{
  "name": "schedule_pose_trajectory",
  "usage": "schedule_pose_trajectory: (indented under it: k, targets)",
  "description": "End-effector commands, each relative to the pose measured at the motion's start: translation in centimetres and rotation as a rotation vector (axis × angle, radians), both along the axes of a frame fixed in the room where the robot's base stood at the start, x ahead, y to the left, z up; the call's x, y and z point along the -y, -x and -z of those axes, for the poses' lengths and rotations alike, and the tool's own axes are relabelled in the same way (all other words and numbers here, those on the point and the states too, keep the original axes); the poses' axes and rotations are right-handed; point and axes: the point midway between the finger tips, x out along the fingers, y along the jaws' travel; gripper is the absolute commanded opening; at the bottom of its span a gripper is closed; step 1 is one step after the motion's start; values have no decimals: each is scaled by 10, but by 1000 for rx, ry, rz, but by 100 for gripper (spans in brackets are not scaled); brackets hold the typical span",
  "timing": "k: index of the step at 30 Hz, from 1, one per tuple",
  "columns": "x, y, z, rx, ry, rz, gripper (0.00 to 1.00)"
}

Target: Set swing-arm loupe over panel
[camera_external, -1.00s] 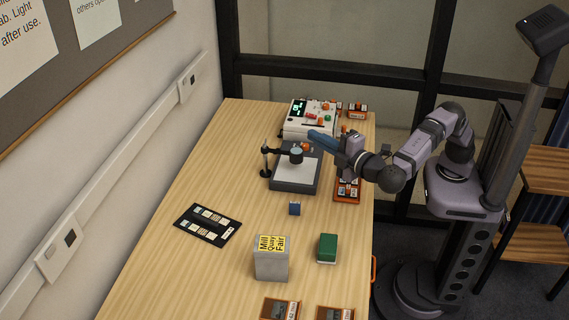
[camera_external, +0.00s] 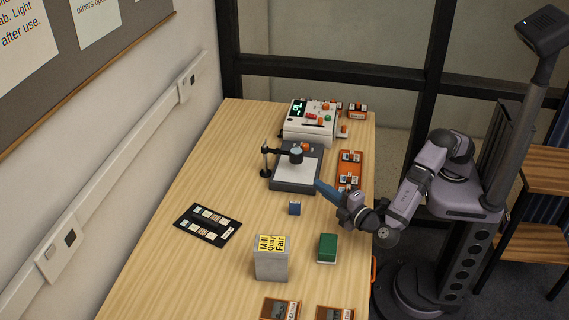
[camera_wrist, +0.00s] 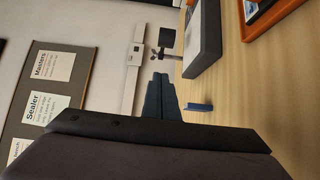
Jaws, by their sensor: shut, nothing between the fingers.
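The swing-arm loupe (camera_external: 295,154) has a dark round head on a horizontal arm from a post at the left. In the external view its head is over the upper part of the light panel (camera_external: 291,174), a pale surface in a dark grey base. In the wrist view the loupe (camera_wrist: 167,40) and the side of the panel base (camera_wrist: 204,38) show ahead. My gripper (camera_external: 318,183) has blue fingers, is shut and empty, and is at the panel's lower right corner in the external view, apart from the loupe. The wrist view shows its fingers (camera_wrist: 160,80) together.
A small blue box (camera_external: 294,208) stands just below the panel. A grey box with a yellow label (camera_external: 272,264) and a green box (camera_external: 327,248) stand nearer. An orange tray (camera_external: 348,172) lies right of the panel, a white device (camera_external: 309,125) behind. A black slide sheet (camera_external: 207,224) lies left.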

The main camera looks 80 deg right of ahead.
Motion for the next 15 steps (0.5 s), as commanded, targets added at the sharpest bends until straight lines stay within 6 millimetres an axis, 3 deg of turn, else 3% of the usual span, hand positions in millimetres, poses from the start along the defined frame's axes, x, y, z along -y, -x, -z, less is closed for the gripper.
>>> schedule_pose_trajectory:
  k: [7, 15]
  targets:
    - [17, -18, -2, -1, 2, 3, 0]
    - [48, -56, -2, -2, 1, 4, 0]
